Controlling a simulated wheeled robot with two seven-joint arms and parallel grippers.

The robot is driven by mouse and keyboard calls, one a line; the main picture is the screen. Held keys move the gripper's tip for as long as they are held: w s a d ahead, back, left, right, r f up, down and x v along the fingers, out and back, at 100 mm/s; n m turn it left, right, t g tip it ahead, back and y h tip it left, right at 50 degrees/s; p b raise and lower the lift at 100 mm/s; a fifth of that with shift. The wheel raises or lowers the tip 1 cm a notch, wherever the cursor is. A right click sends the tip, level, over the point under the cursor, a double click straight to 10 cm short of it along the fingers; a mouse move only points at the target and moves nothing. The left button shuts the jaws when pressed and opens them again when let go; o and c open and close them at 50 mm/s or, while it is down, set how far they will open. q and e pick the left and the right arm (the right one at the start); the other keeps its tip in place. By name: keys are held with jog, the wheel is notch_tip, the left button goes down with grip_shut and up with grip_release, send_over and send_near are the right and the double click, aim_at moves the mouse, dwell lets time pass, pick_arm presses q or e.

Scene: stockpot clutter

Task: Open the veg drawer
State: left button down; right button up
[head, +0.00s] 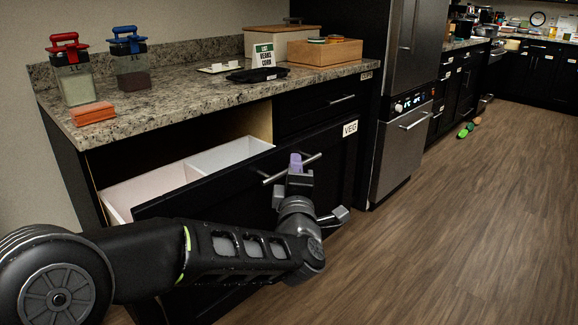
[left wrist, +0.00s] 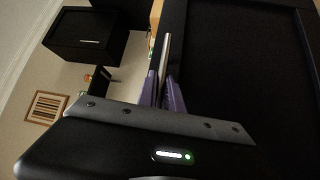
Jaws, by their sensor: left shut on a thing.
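The veg drawer (head: 215,181) is a black-fronted drawer under the granite counter, with a white "VEG" label (head: 350,128) to the right of its handle. It stands pulled out, and its pale, empty-looking inside shows behind the front. Its metal bar handle (head: 292,168) is on the front. My left gripper (head: 297,164), with purple fingertips, is shut on the handle. The left wrist view shows the purple fingers (left wrist: 162,88) closed around the bar close to the black front. My right gripper is in neither view.
On the counter (head: 165,105) stand two clear jars with red (head: 71,75) and blue (head: 130,58) lids, an orange block (head: 93,113), a labelled box (head: 270,48) and a wooden tray (head: 325,52). A steel oven (head: 402,140) stands to the right.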

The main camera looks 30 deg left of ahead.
pick_arm(q)
jog(key=shift+f, duration=0.1)
jog(key=c, duration=1.8)
grip_release()
jog(key=shift+o, duration=0.2)
jog(key=shift+s, duration=0.1)
jog(key=v, duration=0.7)
jog(key=shift+s+d+p, duration=0.2)
jog(key=shift+s+p, duration=0.1)
jog(key=shift+p, duration=0.1)
